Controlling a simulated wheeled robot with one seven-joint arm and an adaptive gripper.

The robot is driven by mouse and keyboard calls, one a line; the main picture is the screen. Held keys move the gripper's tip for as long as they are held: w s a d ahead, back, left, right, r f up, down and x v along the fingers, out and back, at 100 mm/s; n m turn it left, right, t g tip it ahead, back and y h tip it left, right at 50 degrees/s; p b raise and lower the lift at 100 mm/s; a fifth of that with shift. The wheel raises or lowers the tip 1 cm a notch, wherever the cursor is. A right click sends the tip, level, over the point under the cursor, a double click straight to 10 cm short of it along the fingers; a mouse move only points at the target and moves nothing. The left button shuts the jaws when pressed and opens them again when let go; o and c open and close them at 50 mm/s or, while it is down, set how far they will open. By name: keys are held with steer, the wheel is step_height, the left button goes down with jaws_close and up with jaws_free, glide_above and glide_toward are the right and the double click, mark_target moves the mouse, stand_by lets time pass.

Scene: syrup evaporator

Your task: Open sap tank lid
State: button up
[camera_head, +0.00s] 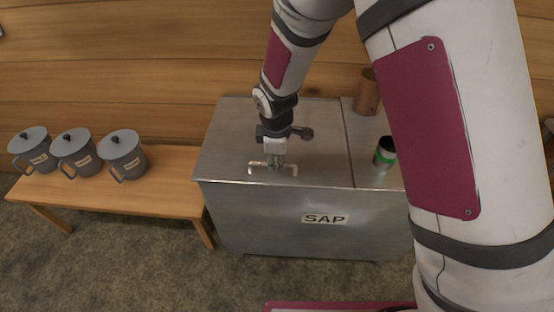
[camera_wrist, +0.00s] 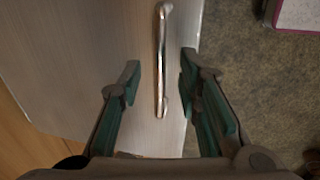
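The sap tank (camera_head: 285,222) is a grey metal box with a "SAP" label on its front. Its lid (camera_head: 232,140) is the flat metal left part of the top, lying closed; it also shows in the wrist view (camera_wrist: 85,50). A silver bar handle (camera_head: 258,168) sits near the lid's front edge. My gripper (camera_head: 276,164) is over the handle. In the wrist view, the handle (camera_wrist: 162,60) runs between the two spread fingers of my gripper (camera_wrist: 160,80), with a gap on each side. Whether the fingertips are down at handle height is unclear.
A brown cup (camera_head: 367,93) and a green-and-white can (camera_head: 385,152) stand on the tank's top, right of the lid seam. A wooden bench (camera_head: 120,195) with three grey lidded pails (camera_head: 122,155) stands left. A plank wall (camera_head: 140,60) is behind.

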steer(key=shift+w+f, duration=0.15)
steer(key=shift+f, duration=0.55)
steer(key=shift+c, duration=0.5)
jaws_close()
steer(key=shift+r, duration=0.1)
